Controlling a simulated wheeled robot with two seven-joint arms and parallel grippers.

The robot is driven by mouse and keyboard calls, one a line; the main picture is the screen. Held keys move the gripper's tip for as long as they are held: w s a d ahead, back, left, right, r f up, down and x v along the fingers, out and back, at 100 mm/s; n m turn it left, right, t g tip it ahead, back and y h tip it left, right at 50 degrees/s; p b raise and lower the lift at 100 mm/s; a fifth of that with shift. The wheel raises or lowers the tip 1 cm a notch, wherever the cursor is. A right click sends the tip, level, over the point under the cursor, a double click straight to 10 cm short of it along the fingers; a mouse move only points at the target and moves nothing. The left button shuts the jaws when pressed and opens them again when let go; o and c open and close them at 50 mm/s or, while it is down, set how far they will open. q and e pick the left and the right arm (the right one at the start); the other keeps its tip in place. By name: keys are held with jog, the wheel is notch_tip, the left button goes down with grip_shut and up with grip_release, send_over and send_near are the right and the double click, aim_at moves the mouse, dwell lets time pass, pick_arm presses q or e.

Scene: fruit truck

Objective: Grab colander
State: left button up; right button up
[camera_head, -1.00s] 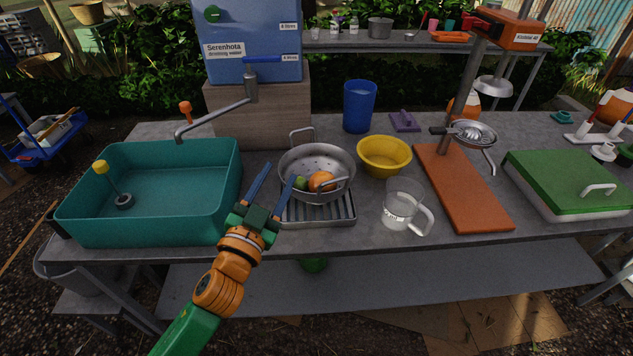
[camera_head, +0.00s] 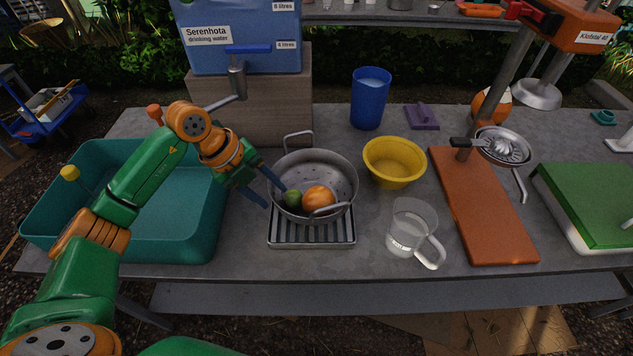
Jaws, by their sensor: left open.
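The grey metal colander (camera_head: 330,168) stands upright on a slatted metal rack (camera_head: 312,236) in the middle of the counter. It has one loop handle at the back and one at the front. An orange (camera_head: 319,199) and a green fruit (camera_head: 292,199) lie inside it. My left gripper (camera_head: 274,196) is at the colander's left side, with its blue fingers spread apart. One finger shows over the left rim and the other lower, outside the wall. I cannot tell whether either touches the colander. My right gripper is not in view.
A teal basin (camera_head: 175,225) is on the left, under my left arm. A tap (camera_head: 236,85) and water box (camera_head: 240,38) stand behind. A yellow bowl (camera_head: 394,163), glass jug (camera_head: 407,226) and blue cup (camera_head: 370,98) are right of the colander, then an orange board (camera_head: 483,210).

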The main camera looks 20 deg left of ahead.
aim_at(275, 198)
pick_arm(q)
jog(key=x, duration=0.3)
jog(key=shift+s+f+p, duration=0.35)
jog(key=shift+f, duration=0.05)
jog(key=shift+w+f, duration=0.25)
jog(key=shift+w, duration=0.15)
jog(key=shift+s+r, duration=0.15)
jog(key=shift+s, duration=0.05)
grip_shut()
jog(key=shift+w, duration=0.1)
jog(key=shift+w+d, duration=0.1)
